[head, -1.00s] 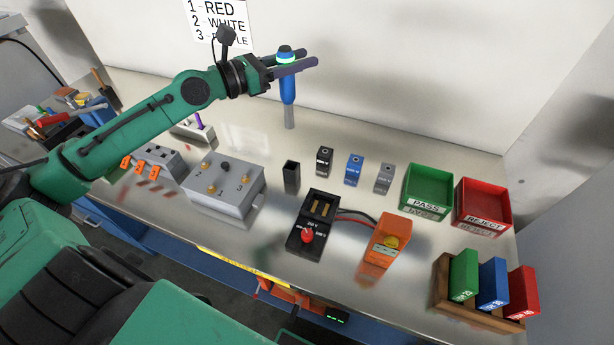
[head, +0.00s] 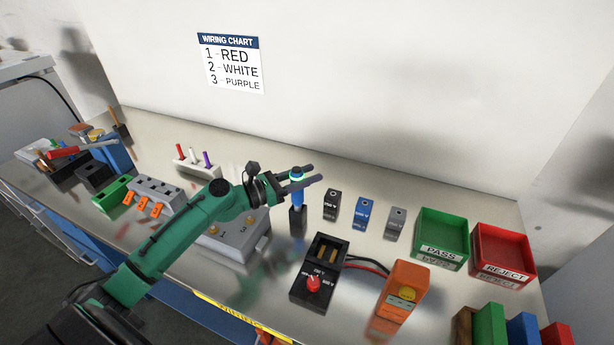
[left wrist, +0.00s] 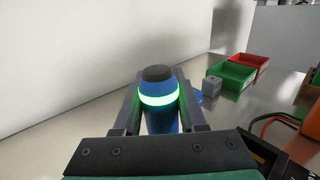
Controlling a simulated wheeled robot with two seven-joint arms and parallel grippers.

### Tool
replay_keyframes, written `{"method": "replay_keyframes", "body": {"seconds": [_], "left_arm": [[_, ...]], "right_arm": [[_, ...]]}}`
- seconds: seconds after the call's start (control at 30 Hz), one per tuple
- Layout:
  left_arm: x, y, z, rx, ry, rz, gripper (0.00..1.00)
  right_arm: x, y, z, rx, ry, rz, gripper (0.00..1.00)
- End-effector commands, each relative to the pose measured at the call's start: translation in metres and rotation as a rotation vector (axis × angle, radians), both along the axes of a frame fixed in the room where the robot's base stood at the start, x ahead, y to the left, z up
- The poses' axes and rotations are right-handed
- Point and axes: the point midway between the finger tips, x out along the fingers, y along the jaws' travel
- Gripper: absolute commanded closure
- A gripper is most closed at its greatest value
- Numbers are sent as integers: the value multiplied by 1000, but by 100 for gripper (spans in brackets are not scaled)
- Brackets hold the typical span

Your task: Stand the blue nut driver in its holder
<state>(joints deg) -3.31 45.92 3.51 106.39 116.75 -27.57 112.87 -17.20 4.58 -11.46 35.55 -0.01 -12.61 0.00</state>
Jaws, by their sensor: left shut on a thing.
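The blue nut driver (head: 297,192) is upright in my left gripper (head: 300,178), which is shut on its handle. In the left wrist view the nut driver (left wrist: 159,97) shows its dark cap and glowing green ring between the two fingers (left wrist: 159,100). Its holder, a small dark square tube (head: 298,222), stands on the bench directly below the gripper. The driver's lower end meets the holder's top, and its shaft is not visible, so it appears to be inside; how deep I cannot tell. My right gripper is not in view.
Black, blue and grey blocks (head: 365,213) stand to the right of the holder. A grey terminal box (head: 232,240) is close on the left, partly behind my arm. A black switch box (head: 318,272) stands in front. Green (head: 441,238) and red trays (head: 502,255) are farther right.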

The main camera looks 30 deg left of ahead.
Motion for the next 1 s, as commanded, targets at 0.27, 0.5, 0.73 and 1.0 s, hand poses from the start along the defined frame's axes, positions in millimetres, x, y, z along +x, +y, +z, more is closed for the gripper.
{"method": "replay_keyframes", "body": {"seconds": [0.27, 0.5, 0.73, 1.0], "left_arm": [[0, 0, -2, 0, 0, 0, 44], [0, 0, -2, 0, 0, 0, 29], [-4, 3, -2, 0, 4, 1, 29], [-47, 33, -4, -2, 5, 1, 29]], "right_arm": [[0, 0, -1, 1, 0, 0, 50], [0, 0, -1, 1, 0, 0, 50], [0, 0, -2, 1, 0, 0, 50], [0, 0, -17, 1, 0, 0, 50]]}}
